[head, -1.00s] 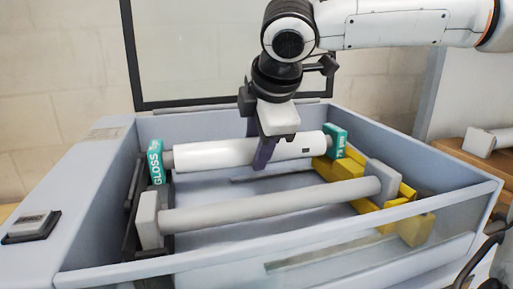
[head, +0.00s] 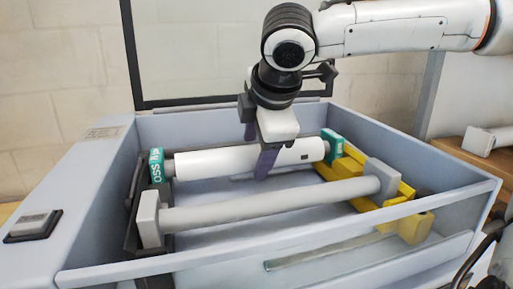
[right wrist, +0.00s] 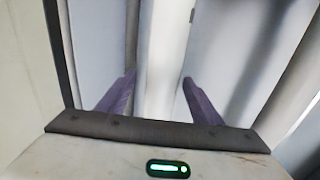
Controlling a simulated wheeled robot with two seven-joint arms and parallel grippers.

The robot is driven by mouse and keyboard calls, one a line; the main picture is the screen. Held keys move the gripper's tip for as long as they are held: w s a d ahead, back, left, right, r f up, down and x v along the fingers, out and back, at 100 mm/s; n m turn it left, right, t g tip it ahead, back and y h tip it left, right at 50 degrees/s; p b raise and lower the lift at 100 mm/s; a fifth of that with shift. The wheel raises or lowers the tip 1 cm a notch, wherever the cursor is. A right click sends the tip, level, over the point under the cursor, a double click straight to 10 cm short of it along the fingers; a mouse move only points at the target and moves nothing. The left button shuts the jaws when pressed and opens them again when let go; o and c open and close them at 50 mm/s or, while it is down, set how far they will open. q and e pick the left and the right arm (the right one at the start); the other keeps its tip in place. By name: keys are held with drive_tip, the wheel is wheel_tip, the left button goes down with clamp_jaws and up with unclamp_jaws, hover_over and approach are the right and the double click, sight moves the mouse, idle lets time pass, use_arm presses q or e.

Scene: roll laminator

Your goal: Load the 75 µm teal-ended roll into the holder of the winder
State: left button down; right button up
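The white roll (head: 218,162) with teal ends lies across the back of the open machine box. Its left teal end (head: 157,166) shows part of its label and is beside the dark left bracket (head: 133,205). Its right teal end (head: 332,145) is by the yellow holder (head: 352,158). I cannot tell whether either end is seated. My right gripper (head: 264,162) comes from above and is shut on the roll near its middle. In the right wrist view the purple fingers (right wrist: 158,85) flank the white roll (right wrist: 165,55). My left gripper is not in view.
A grey roller (head: 265,205) with square ends lies parallel in front of the roll. The pale box walls (head: 290,265) surround both. A raised lid (head: 215,50) stands behind.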

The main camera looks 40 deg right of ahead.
drive_tip(key=shift+r, duration=0.3)
drive_tip(key=p+v, duration=0.2)
drive_tip(key=v, duration=1)
drive_tip(key=shift+r, duration=0.35)
